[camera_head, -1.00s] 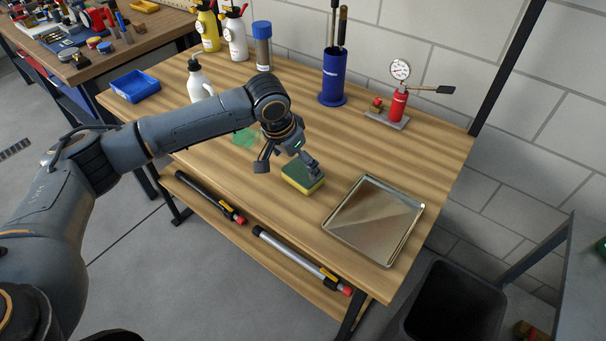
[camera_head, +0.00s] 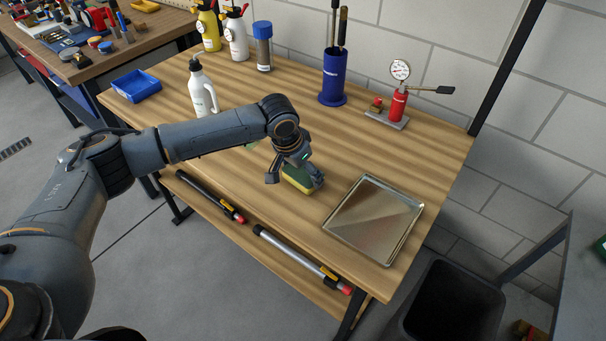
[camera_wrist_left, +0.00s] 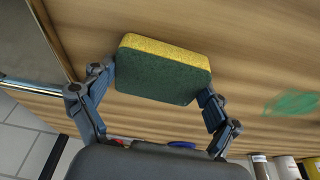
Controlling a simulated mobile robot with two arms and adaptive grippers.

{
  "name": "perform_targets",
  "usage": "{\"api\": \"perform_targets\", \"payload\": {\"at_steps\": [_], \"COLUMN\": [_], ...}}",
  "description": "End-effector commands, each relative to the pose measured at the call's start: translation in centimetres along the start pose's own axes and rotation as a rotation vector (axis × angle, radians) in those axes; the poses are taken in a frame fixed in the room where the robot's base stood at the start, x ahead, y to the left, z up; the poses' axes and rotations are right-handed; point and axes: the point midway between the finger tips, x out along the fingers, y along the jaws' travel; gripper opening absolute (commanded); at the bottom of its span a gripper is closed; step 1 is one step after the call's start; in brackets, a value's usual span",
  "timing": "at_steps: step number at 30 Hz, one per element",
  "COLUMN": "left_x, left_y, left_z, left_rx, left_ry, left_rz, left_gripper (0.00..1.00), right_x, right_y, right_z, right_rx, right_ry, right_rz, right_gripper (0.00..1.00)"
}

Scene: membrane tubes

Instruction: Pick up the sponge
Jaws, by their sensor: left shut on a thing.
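The green and yellow sponge (camera_head: 297,178) lies on the wooden table, left of the metal tray. My left gripper (camera_head: 297,180) is down at the sponge, with a finger on each side of it. In the left wrist view the sponge (camera_wrist_left: 160,72) sits between the two fingers of the left gripper (camera_wrist_left: 160,88), its green face toward the camera and its yellow side along the far edge. The left gripper is shut on the sponge. The arm partly hides the sponge in the head view. My right gripper is not in view.
The metal tray (camera_head: 374,219) lies close to the right. A white bottle (camera_head: 201,92), a blue holder (camera_head: 333,78) and a red gauge pump (camera_head: 397,103) stand farther back. A green patch (camera_wrist_left: 291,104) marks the table. A dark bin (camera_head: 453,304) stands below right.

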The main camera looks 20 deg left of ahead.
Motion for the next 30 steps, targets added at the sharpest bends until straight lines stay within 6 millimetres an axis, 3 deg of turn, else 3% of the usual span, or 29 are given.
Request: {"api": "perform_targets", "payload": {"at_steps": [8,13,16,23,30], "left_x": [-0.2,-1.6,-3.2,-9.5,-13.4], "left_y": [0.0,0.0,0.1,2.2,4.9], "left_z": [-0.1,-0.5,-1.0,1.3,5.2], "left_rx": [0.000,0.000,0.000,0.004,0.003], "left_ry": [-0.001,0.001,0.003,0.005,0.001], "left_rz": [0.000,0.000,0.002,0.000,0.000], "left_gripper": [0.78,0.78,0.78,0.78,0.78], "right_x": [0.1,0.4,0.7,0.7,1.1], "right_y": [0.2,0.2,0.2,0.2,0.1], "right_z": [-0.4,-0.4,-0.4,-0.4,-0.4], "right_rx": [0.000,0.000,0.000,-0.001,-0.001], "right_ry": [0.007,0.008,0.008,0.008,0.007], "right_rz": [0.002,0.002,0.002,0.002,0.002], "right_gripper": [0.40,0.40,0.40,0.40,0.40]}}
